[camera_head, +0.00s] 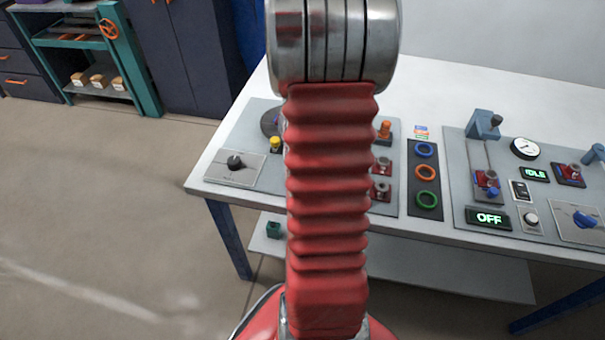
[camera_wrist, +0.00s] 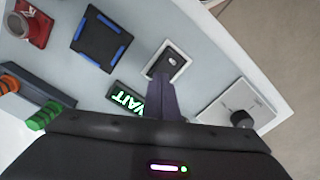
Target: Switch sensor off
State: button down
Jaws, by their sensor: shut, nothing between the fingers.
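In the wrist view, a small dark switch (camera_wrist: 169,63) in a white frame sits on the grey panel (camera_wrist: 205,65). I cannot read whether it is the sensor switch or which way it is set. My gripper (camera_wrist: 163,84) is shut and empty, its dark fingers reaching to the near edge of the switch's frame. I cannot tell if they touch it. A display (camera_wrist: 129,97) left of the fingers shows WAIT in green, upside down and partly covered. In the head view my red arm hides this part of the panel and my gripper.
A dark knob (camera_wrist: 241,118) on a pale plate is right of the fingers; it also shows in the head view (camera_head: 235,162). A blue-cornered pad (camera_wrist: 101,45), a red fixture (camera_wrist: 31,28) and a green ring (camera_wrist: 45,115) lie left. An OFF display (camera_head: 488,218) is on the right panel.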

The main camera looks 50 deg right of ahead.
jog(key=shift+f, duration=0.75)
dwell(1.0)
jog(key=shift+r, duration=0.15)
notch_tip(320, 180, up, 7)
dwell(1.0)
dwell(0.6)
jog(key=a+r+n+t, duration=0.2)
jog(key=a+r, duration=0.2)
jog(key=a, duration=0.8)
jog(key=s+a+r+n+t, duration=0.1)
jog(key=a+r+n, duration=0.2)
jog(key=a, duration=0.9)
jog(key=s+a+r+n+t, duration=0.1)
jog(key=a+r, duration=0.5)
jog(key=a, duration=0.7)
jog(key=shift+r+n+t, duration=0.25)
jog(key=shift+n+t, duration=0.45)
jog(key=shift+t, duration=0.1)
